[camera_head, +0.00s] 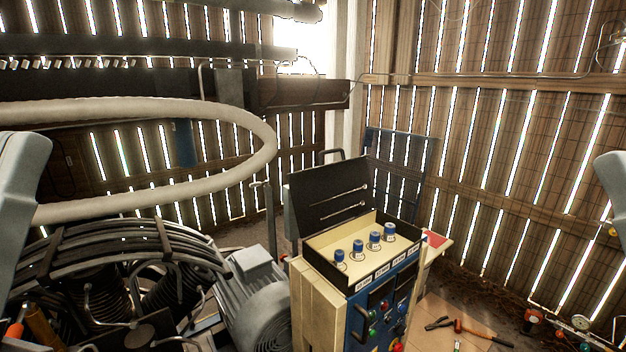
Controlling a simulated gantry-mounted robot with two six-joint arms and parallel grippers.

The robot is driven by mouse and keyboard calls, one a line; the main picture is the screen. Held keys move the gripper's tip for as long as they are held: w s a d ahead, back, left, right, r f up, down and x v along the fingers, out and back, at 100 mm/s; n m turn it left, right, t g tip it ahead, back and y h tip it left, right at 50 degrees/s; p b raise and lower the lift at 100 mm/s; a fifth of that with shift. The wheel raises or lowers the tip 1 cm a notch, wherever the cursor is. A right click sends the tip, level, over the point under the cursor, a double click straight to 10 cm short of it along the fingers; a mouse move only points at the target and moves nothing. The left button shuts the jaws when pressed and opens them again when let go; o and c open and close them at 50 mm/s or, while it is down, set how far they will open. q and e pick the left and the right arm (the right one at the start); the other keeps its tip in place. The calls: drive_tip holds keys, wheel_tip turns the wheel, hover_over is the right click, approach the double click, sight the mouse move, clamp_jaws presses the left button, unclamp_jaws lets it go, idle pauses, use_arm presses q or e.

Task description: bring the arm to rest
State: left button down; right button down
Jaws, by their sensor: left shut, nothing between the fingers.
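The compressor (110,270) and its grey motor (258,310) fill the lower left. A thick pale hose (265,150) loops above them. Pliers (438,323), an orange-handled tool (480,332) and a gauge (580,322) lie at lower right.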

use_arm(q)
wheel_tip(320, 180, up, 37)
drive_tip(key=n+g+y+p, duration=0.1)
drive_tip(key=p, duration=3.7)
drive_tip(key=shift+a, duration=0.45)
drive_tip(key=shift+s+a+y, duration=0.1)
drive_tip(key=shift+y, duration=0.4)
